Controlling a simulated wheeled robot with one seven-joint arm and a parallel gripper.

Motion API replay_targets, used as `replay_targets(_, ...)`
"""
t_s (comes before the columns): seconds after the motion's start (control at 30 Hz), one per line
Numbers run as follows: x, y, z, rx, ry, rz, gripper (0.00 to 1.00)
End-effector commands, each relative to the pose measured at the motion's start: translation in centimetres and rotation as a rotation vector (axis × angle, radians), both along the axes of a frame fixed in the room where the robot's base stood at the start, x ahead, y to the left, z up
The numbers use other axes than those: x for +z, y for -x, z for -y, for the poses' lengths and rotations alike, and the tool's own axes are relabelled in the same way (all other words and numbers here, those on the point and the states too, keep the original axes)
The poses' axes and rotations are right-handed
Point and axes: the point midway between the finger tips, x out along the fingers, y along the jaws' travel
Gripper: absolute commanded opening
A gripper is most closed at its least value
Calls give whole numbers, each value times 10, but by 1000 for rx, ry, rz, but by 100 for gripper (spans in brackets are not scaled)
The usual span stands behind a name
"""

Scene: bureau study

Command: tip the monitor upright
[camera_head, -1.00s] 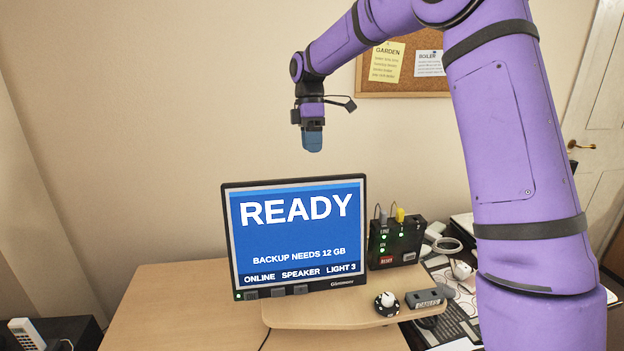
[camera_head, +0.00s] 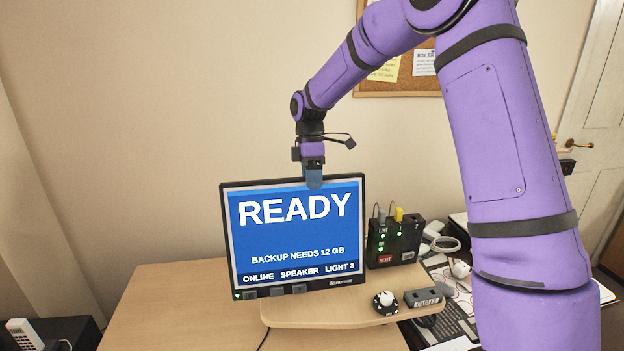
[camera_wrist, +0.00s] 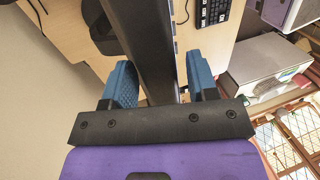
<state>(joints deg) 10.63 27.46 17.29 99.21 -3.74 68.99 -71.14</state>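The monitor (camera_head: 297,235) stands on the desk, its lit screen reading READY and facing the head camera. Its lean is hard to judge from the front. In the wrist view the monitor's dark top edge (camera_wrist: 147,45) runs between the two blue fingers of my gripper (camera_wrist: 160,82). The fingers are apart, with a narrow gap on the right side; contact on the left side is unclear.
A black box with green lights (camera_head: 394,243) stands close right of the monitor. A black-and-white knob (camera_head: 385,303) and a small grey switch box (camera_head: 423,298) sit on the raised wooden shelf (camera_head: 325,313). The desk's left part (camera_head: 165,300) is clear. A keyboard (camera_wrist: 212,12) shows in the wrist view.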

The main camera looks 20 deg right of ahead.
Motion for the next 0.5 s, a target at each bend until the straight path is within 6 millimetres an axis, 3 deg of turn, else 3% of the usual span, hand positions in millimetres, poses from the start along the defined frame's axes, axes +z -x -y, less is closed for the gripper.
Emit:
replay_targets(0.03,0,0,0,0,0,0,41)
replay_targets(0.2,0,0,0,0,0,0,2)
replay_targets(0.5,2,10,-2,0,12,58,0)
